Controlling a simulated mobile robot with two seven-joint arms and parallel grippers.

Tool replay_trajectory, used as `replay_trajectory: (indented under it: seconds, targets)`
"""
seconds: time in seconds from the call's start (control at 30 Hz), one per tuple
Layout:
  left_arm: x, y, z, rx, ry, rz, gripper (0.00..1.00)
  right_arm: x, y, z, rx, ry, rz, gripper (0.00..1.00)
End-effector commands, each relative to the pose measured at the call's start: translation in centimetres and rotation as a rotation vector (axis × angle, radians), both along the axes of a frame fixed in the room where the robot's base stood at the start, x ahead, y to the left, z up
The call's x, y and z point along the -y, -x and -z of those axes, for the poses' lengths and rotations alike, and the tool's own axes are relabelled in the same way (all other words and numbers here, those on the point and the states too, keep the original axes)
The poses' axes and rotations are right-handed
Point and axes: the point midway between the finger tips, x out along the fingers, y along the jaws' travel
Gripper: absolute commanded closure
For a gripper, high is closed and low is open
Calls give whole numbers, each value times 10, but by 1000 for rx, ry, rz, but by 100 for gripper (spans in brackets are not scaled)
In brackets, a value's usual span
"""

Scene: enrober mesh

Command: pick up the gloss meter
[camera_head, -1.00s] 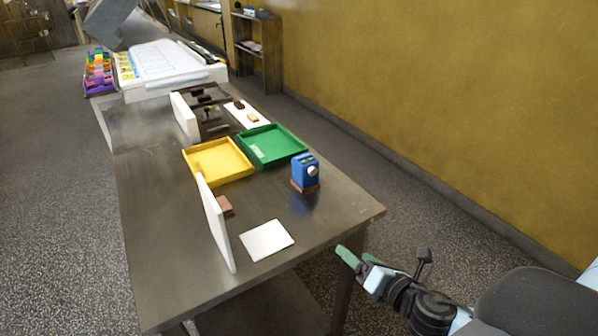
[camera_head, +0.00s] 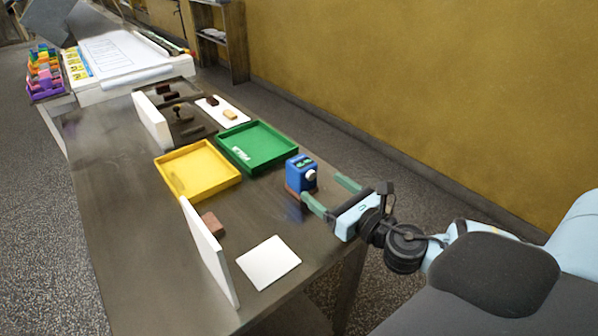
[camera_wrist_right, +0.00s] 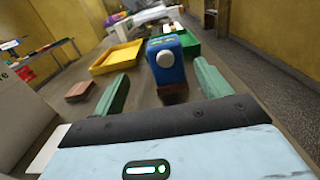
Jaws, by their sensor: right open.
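The gloss meter appears to be the small blue device (camera_head: 300,174) with a white round knob, standing upright on a reddish-brown base near the table's right edge. It also shows in the right wrist view (camera_wrist_right: 166,66), ahead of the fingers and roughly midway between them. My right gripper (camera_head: 330,192) is open, with its green fingers pointing at the device. In the wrist view the open fingers (camera_wrist_right: 162,88) have nothing held between them. Whether the fingertips reach past the device's near face is hard to tell. My left gripper is not in view.
A green tray (camera_head: 287,139) and a yellow tray (camera_head: 163,179) lie beyond the device. A white upright panel (camera_head: 208,252), a brown block (camera_head: 213,224) and a white square sheet (camera_head: 268,263) are at the near end of the table (camera_head: 130,262). A yellow wall runs along the right.

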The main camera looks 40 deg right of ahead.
Motion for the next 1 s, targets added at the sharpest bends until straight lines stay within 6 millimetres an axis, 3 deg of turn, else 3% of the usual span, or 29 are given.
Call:
replay_trajectory:
  seconds: [0.2, 0.57, 0.8, 1.0]
  targets:
    - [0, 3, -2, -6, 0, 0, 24, 0, -17, -2, 2, -1, 1, 24]
    - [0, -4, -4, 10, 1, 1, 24, 0, -26, -3, 2, -1, 1, 24]
    - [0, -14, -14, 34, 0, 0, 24, 5, -53, -13, 7, -3, 2, 24]
    - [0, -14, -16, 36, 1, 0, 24, 3, -70, -10, 2, -3, 1, 24]
